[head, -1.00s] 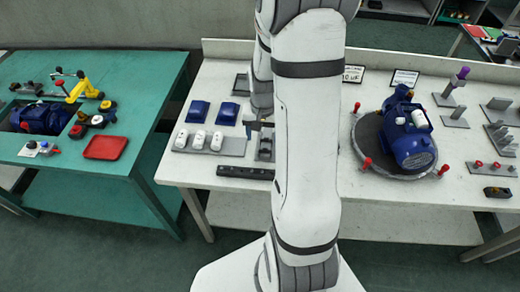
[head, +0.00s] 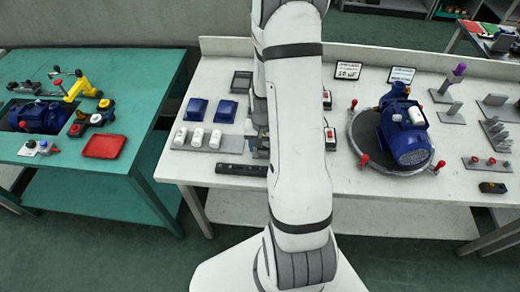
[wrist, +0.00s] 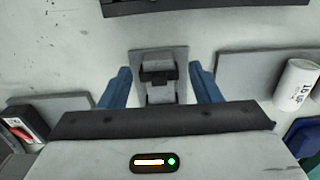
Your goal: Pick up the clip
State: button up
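The clip (wrist: 158,73) is a small dark bracket on a grey plate (wrist: 175,56) in the upper middle of the wrist view. My gripper (wrist: 161,84) shows there as two blue fingers, spread wide, one on each side of the plate. Nothing is held between them, and I see a gap between each finger and the clip. The lower part of the plate is hidden by the gripper body. In the head view my gripper (head: 261,146) is low over the white table, partly behind my arm, and the clip cannot be made out there.
A black rail (wrist: 205,5) lies beyond the plate. A white cylinder (wrist: 297,84) stands on a grey holder to the right, and a red-buttoned box (wrist: 22,128) is at left. Blue covers (head: 196,109), a blue pump (head: 405,140) and a green table (head: 140,95) are further off.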

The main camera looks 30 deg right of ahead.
jog(key=c, duration=0.8)
jog(key=shift+c, duration=0.2)
jog(key=shift+r, duration=0.15)
